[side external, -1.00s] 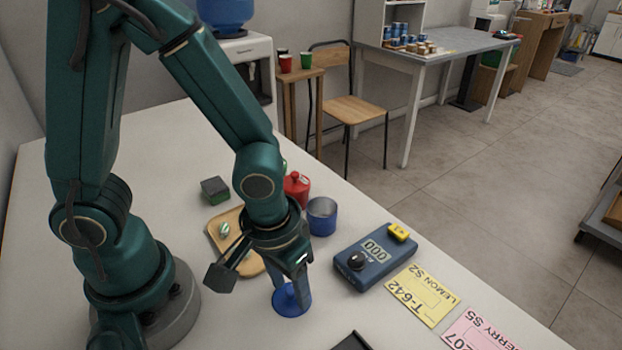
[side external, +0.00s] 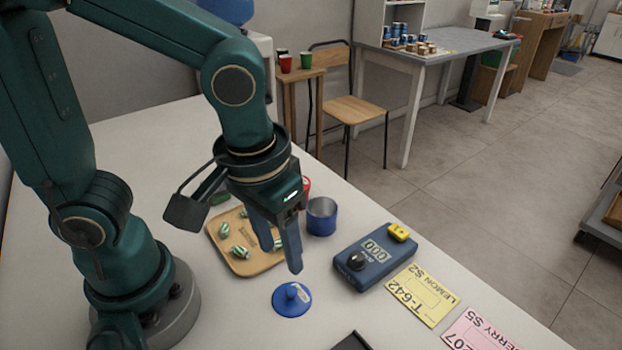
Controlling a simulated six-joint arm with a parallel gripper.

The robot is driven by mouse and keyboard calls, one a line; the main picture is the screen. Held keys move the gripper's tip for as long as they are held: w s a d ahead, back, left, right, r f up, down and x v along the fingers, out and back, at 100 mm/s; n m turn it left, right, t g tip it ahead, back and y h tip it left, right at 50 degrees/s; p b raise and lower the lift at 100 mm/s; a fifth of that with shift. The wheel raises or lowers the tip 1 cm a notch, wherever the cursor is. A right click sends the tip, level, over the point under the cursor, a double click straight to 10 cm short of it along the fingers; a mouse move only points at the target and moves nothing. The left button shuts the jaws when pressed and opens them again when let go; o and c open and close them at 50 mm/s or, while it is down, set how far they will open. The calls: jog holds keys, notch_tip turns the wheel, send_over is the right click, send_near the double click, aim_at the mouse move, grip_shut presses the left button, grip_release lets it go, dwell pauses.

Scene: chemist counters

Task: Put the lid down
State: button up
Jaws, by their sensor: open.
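The blue lid (side external: 292,299) lies flat on the white counter with its knob up, in front of the wooden board. My gripper (side external: 280,262) is above and behind the lid, fingers pointing down and apart, with nothing between them. There is a clear gap between the fingertips and the lid. A blue metal can (side external: 321,217) with an open top stands behind and to the right of the gripper.
A wooden board (side external: 237,266) with several green-striped pieces lies left of the gripper. A red object is mostly hidden behind my gripper.

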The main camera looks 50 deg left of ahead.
jog(key=s+a+r+m+t, duration=0.1)
jog(key=a+r+m+t, duration=0.1)
jog(key=a+r+t, duration=0.2)
jog(key=shift+a+r, duration=0.55)
jog(key=shift+a, duration=0.8)
